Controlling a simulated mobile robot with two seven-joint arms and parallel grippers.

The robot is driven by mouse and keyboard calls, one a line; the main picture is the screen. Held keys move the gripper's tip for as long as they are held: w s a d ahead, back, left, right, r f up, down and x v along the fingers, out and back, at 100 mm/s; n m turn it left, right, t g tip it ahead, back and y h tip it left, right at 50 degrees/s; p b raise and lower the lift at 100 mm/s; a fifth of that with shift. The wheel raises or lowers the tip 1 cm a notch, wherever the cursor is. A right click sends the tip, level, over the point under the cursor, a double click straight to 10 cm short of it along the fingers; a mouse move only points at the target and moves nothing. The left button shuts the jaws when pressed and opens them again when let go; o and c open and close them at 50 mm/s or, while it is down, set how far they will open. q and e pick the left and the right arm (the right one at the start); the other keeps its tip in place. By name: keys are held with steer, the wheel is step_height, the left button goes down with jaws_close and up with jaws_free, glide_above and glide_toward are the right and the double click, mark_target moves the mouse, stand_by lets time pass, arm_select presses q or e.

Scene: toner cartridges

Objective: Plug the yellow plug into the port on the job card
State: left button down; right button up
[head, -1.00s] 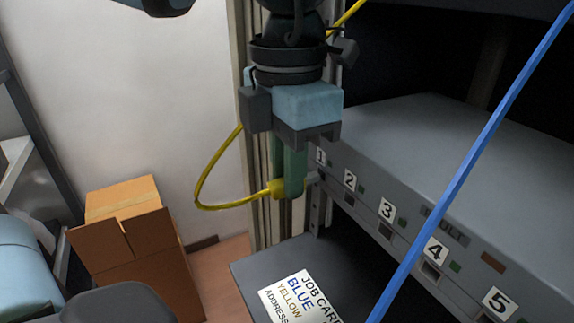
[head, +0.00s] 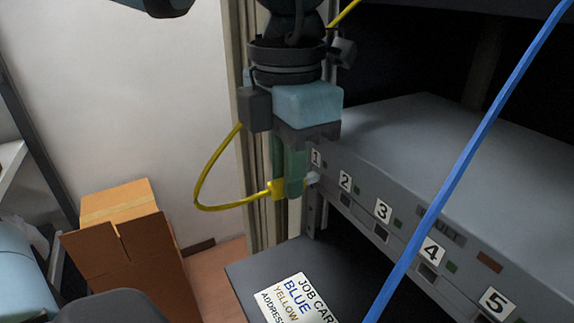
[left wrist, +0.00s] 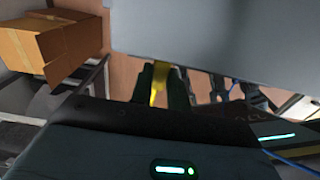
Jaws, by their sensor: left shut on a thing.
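My left gripper (head: 289,174) points down with its green fingers shut on the yellow plug (head: 276,189), just left of port 1 on the grey panel (head: 470,245). The plug's pale tip (head: 312,178) sticks out to the right, close to the panel's left end; whether it touches cannot be told. Its yellow cable loops left. In the left wrist view the yellow plug (left wrist: 158,82) shows between the fingers. Numbered ports run along the panel, with port 4 (head: 428,271) partly behind the blue cable. The job card (head: 298,300) reads BLUE, YELLOW and an address line cut off by the frame. My right gripper is not seen.
A blue cable (head: 465,160) crosses diagonally in front of the panel. A cardboard box (head: 130,250) stands on the floor at left. A rack post (head: 258,200) rises behind my left gripper. The job card lies on a dark shelf (head: 250,262) below the panel.

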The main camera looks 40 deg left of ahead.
arm_select(q)
steer(key=shift+w+d, duration=0.35)
steer(key=shift+w, duration=0.5)
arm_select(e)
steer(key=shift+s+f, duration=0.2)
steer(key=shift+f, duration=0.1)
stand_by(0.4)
arm_select(q)
steer(key=c, duration=1.3)
jaws_free()
steer(key=shift+r, duration=0.1)
step_height(320, 180, up, 6)
steer(key=shift+r, duration=0.8)
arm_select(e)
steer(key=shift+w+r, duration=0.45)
